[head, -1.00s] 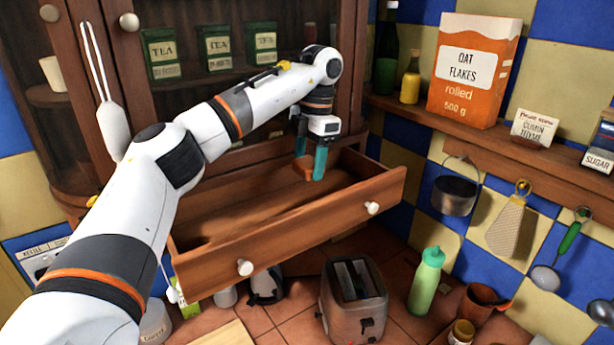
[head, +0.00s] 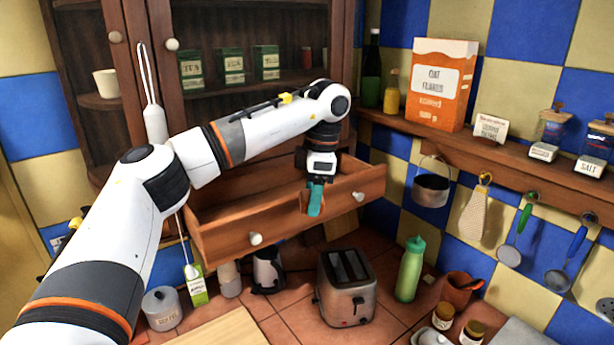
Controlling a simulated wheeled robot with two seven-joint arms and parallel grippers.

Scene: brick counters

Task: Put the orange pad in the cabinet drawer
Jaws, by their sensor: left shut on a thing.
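The orange pad (head: 304,202), a small brown-orange piece, shows at the teal fingers of my left gripper (head: 315,202); most of it is hidden. The left gripper points down and is shut on it. The cabinet drawer (head: 222,232) is pulled open, with two white knobs on its front. The gripper's fingers overlap the upper edge of the drawer front in the picture, with the fingertips seen against the front panel. My right gripper is not in view.
Below the drawer stand a toaster (head: 346,288), a green bottle (head: 409,270) and a lidded pot (head: 161,308). A shelf (head: 455,138) at right holds an oat flakes box (head: 440,85) and jars. Utensils hang under it. Glass cabinet doors rise behind my arm.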

